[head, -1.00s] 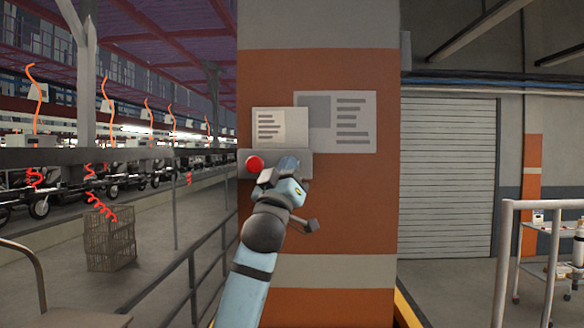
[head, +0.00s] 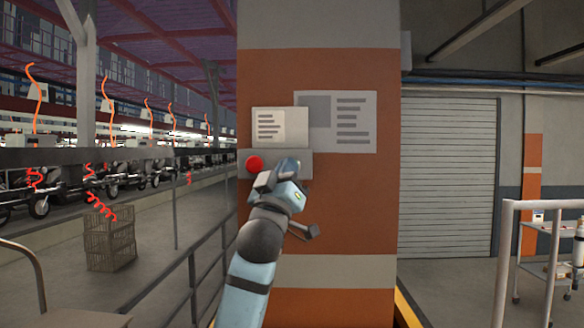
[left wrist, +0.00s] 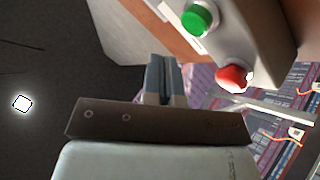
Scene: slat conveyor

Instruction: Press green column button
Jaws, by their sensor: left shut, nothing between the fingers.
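The green button (left wrist: 197,18) shows in the left wrist view on a grey button box (left wrist: 240,40), beside a red button (left wrist: 235,77). In the head view the box (head: 304,158) is on the orange column (head: 350,200), with the red button (head: 254,163) at its left. The green button is hidden there behind my left gripper (head: 287,168). My left gripper is in front of the box's right part. Its fingers (left wrist: 166,80) are closed together and empty, apart from the green button in the left wrist view. My right gripper is not in view.
A notice (head: 280,125) and a larger panel (head: 352,122) are on the column above the box. A railing (head: 190,275) runs at the left, with a wire basket (head: 110,240) beyond it. A cart (head: 548,250) stands at the right.

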